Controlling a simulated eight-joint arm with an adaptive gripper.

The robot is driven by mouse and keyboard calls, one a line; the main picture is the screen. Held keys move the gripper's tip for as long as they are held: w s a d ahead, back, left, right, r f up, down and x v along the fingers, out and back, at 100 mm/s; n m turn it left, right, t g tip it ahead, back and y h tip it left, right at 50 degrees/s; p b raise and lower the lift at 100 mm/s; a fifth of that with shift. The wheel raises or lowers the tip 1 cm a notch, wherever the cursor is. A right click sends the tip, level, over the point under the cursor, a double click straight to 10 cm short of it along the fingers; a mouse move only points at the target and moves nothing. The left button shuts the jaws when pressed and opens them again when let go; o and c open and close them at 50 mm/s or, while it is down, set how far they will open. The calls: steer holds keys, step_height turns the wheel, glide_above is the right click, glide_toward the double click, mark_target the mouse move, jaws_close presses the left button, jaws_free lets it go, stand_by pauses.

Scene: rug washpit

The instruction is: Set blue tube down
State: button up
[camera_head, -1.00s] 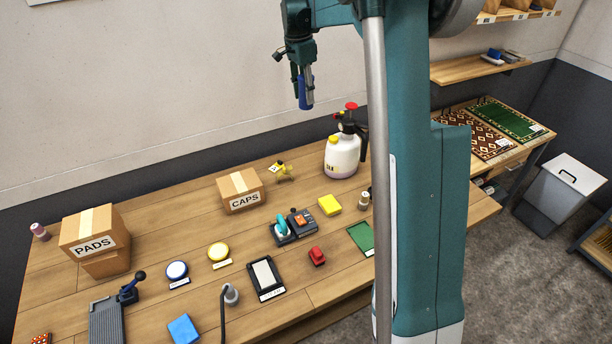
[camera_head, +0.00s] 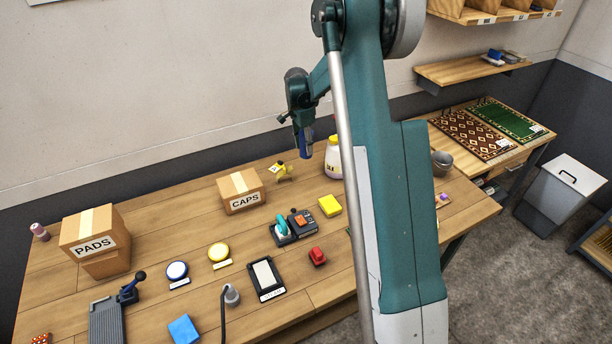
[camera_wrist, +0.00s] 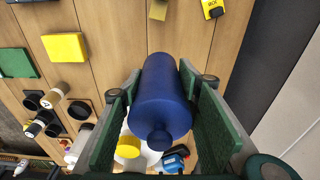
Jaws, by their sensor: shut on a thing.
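The blue tube (camera_wrist: 160,95) is between the two green pads of my gripper (camera_wrist: 160,110) in the wrist view, with a small knob at its near end. My gripper is shut on it. In the head view my gripper (camera_head: 303,142) hangs at the back of the table, and the tube (camera_head: 306,148) points downward below it. It is held in the air over the wooden table (camera_head: 140,225), left of the white sprayer (camera_head: 334,165). The sprayer is partly hidden by my arm.
A yellow block (camera_head: 330,205), a CAPS box (camera_head: 240,190), a small yellow item (camera_head: 281,169) and a red item (camera_head: 317,256) stand on the table. A PADS box (camera_head: 95,240) is at the left. Bare wood shows between the CAPS box and yellow block.

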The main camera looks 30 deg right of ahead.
steer(key=shift+f, duration=0.4)
steer(key=shift+f, duration=3.1)
steer(key=shift+f, duration=1.9)
steer(key=shift+f, duration=0.15)
steer(key=o, duration=1.1)
steer(key=shift+r, duration=0.25)
